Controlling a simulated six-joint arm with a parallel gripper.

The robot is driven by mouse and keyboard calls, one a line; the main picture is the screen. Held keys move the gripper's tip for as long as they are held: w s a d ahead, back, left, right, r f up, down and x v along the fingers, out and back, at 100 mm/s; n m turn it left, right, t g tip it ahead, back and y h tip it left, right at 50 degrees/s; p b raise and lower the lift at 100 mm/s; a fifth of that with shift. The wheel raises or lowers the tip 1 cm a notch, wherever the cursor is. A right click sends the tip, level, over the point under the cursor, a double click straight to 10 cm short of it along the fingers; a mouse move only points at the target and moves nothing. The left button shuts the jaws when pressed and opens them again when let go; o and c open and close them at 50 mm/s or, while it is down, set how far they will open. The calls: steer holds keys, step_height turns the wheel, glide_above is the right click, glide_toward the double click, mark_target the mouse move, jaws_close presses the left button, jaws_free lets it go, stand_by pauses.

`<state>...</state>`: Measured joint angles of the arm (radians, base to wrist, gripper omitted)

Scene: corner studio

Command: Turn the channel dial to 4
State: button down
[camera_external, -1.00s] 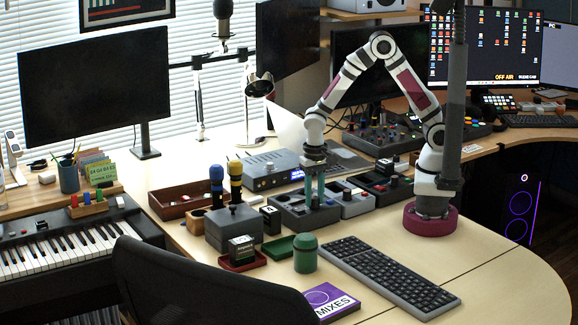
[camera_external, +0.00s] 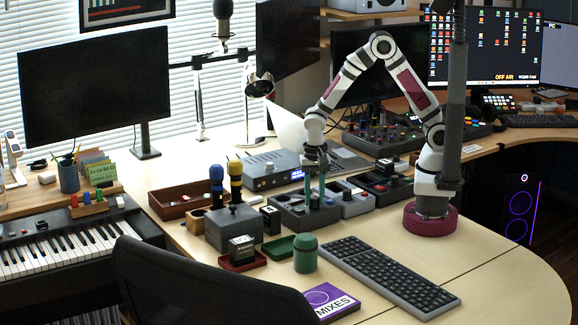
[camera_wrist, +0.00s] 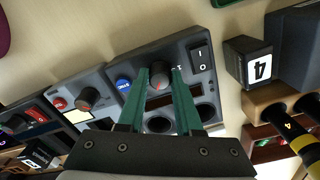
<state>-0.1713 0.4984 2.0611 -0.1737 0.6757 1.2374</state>
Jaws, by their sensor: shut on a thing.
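The channel dial is most likely the dark round knob with a red top (camera_wrist: 160,77) on a grey control box (camera_wrist: 131,66), between a blue button (camera_wrist: 123,83) and a black rocker switch (camera_wrist: 200,56). My gripper (camera_wrist: 161,72) has its two green fingers shut on this knob, one on each side. In the external view my gripper (camera_external: 315,192) reaches down onto the same grey box (camera_external: 290,216), and the knob is hidden there. I cannot read the dial's setting. A dark block with a white label reading 4 (camera_wrist: 260,66) stands beside the box.
A neighbouring grey box has another knob (camera_wrist: 88,98) and a red button (camera_wrist: 58,103). A blue-grey device (camera_external: 270,170) stands behind.

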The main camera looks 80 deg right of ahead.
mark_target(314, 198)
steer(key=c, duration=0.6)
jaws_free()
step_height(314, 198, up, 16)
steer(key=shift+f, duration=0.1)
steer(key=s+n, duration=0.3)
steer(key=s, duration=0.4)
steer(key=s+d+n+y, duration=0.1)
steer(key=s+n, duration=0.1)
steer(key=s, duration=0.5)
steer(key=s+d+n, duration=0.1)
steer(key=s+n, duration=0.2)
steer(key=s, duration=0.4)
steer(key=shift+s+d+f+n+y, duration=0.25)
steer(key=shift+s+f+n+y, duration=0.05)
steer(key=shift+f+y, duration=0.1)
